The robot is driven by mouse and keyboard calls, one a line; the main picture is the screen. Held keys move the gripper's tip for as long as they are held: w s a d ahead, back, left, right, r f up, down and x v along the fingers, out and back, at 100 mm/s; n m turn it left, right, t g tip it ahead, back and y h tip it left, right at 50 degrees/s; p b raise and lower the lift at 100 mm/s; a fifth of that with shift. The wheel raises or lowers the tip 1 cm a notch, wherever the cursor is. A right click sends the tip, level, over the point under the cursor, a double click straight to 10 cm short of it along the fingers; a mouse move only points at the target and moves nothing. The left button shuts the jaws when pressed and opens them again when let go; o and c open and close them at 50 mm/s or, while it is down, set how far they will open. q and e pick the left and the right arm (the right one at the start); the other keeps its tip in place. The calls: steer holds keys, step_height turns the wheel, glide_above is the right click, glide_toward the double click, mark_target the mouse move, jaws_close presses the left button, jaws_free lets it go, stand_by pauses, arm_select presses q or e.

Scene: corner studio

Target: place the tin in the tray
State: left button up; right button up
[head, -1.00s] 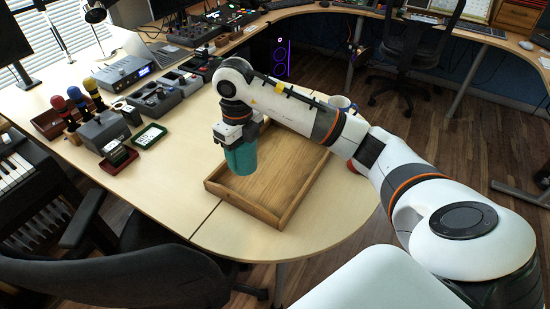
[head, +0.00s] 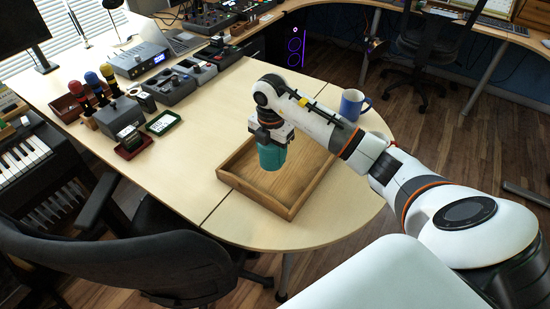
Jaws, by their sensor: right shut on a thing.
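A teal tin (head: 272,157) is upright in my right gripper (head: 270,141), which is shut on it from above. The wooden tray (head: 286,208) sits on the rounded end of the desk. The tin is over the tray's interior, near its left and far side. I cannot tell whether its base touches the tray floor. The far part of the tray is partly hidden behind the gripper and arm. My left gripper is not in view.
A blue mug (head: 352,104) stands on the desk beyond my right arm. Several audio devices and a small framed dark-green box (head: 163,123) stand to the left. A black chair (head: 130,262) is at the near left edge.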

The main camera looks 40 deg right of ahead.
mark_target(271, 164)
steer(key=shift+f, duration=2.6)
steer(key=shift+f, duration=0.2)
steer(key=o, duration=1.2)
steer(key=shift+r, duration=0.1)
step_height(271, 164, up, 12)
steer(key=shift+r+b, duration=0.15)
steer(key=shift+b, duration=0.15)
